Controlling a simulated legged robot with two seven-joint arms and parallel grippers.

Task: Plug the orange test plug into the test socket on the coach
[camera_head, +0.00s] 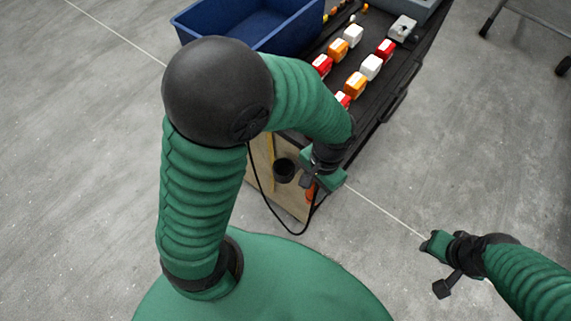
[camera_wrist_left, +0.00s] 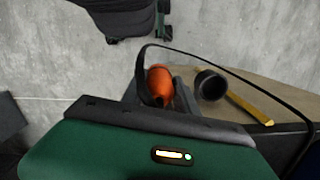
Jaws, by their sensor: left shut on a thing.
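The orange test plug (camera_head: 311,191) is held in my left gripper (camera_head: 315,183), which is shut on it beside the end of the dark cart. In the left wrist view the plug (camera_wrist_left: 160,82) shows orange between the fingers, with a black cable (camera_wrist_left: 222,66) looping close around it. My right gripper (camera_head: 437,247) hangs over the floor at the lower right, apart from everything; its jaw opening is unclear. I cannot make out a coach or a test socket for certain.
A black round cup (camera_head: 284,171) and a yellow bar (camera_wrist_left: 250,108) are on the wooden board (camera_head: 258,183) near the plug. The dark cart (camera_head: 378,104) carries red, white and orange blocks and a blue bin (camera_head: 240,22).

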